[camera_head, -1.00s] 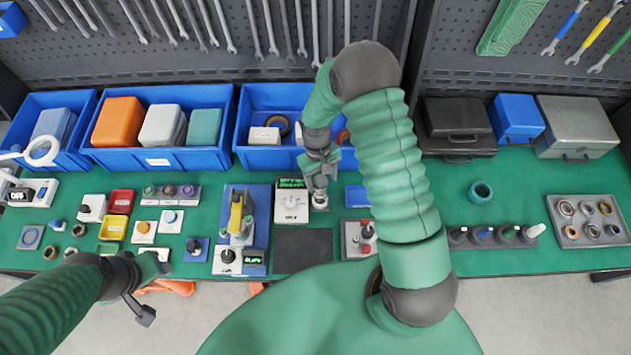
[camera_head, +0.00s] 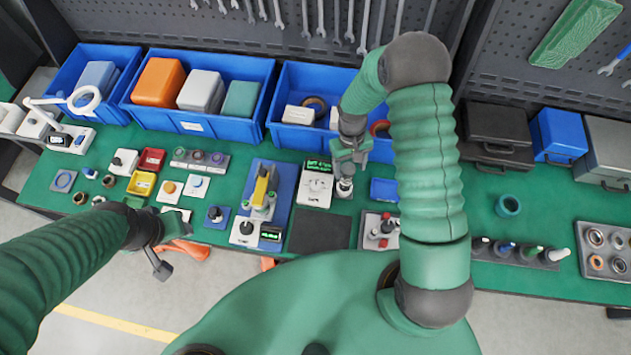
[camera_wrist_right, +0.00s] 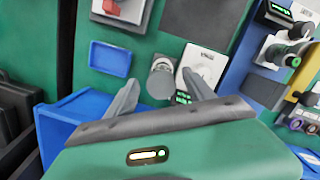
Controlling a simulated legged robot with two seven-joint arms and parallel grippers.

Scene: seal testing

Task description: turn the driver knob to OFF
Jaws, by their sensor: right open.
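A black knob (camera_head: 247,228) stands on a white box with a small green-lit display (camera_head: 271,234), at the front of a blue plate. The display text is too small to read, and I cannot be sure this is the driver knob. My right gripper (camera_head: 347,165) is open above a short metallic cylinder (camera_head: 345,187), right of that knob. In the right wrist view, the open fingers (camera_wrist_right: 160,77) stand either side of the cylinder (camera_wrist_right: 161,84), apparently without gripping it. My left gripper (camera_head: 168,240) is at the table's front edge; its jaw opening is unclear.
A white device with a dial (camera_head: 316,186) stands just left of the cylinder. A dark mat (camera_head: 320,232) and a fixture with red knobs (camera_head: 379,231) lie in front. Blue bins (camera_head: 225,128) line the back.

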